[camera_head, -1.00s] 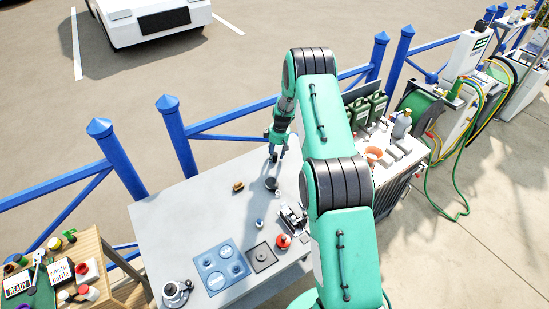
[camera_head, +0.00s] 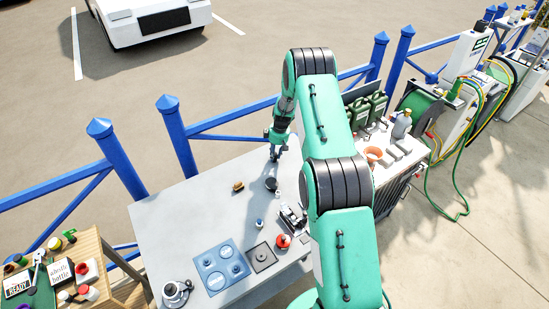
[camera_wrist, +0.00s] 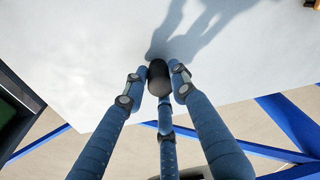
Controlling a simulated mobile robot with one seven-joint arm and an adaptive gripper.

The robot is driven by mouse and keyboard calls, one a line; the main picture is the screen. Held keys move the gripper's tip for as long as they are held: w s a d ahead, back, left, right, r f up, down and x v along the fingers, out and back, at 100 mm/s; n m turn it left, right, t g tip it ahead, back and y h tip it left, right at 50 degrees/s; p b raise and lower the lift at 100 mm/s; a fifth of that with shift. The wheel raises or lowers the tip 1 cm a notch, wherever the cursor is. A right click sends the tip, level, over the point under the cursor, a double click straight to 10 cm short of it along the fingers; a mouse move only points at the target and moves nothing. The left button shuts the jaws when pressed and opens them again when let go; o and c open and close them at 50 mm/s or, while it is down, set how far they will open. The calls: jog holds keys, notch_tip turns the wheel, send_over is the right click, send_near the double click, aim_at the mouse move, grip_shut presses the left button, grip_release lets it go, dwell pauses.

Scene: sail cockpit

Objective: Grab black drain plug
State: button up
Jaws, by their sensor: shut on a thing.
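My gripper (camera_head: 274,157) is over the far edge of the white table, near the blue fence. In the wrist view, its blue fingers (camera_wrist: 158,84) are closed around a small, dark, rounded piece, the black drain plug (camera_wrist: 158,72). The plug's dark top shows between the fingertips and the rest is partly hidden by them. In the head view it is too small to make out. The fingers' shadow falls on the table beside it; I cannot tell if the plug touches the tabletop.
On the white table (camera_head: 160,225), a dark round piece (camera_head: 271,184) and a small brown piece (camera_head: 238,187) lie nearer than my gripper. A blue plate (camera_head: 221,267) and a dark square plate (camera_head: 262,257) lie at the front. A blue fence (camera_head: 230,137) runs behind.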

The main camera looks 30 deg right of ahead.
jog(key=shift+r, duration=0.1)
jog(key=shift+r, duration=1.65)
jog(key=s+a, duration=0.2)
jog(key=s, duration=0.3)
jog(key=s+a+r+b, duration=0.1)
jog(key=s+a, duration=0.1)
jog(key=s, duration=0.3)
jog(key=s+a, duration=0.2)
jog(key=s, duration=0.2)
jog(key=shift+s+r+b, duration=0.25)
jog(key=shift+s+b, duration=0.15)
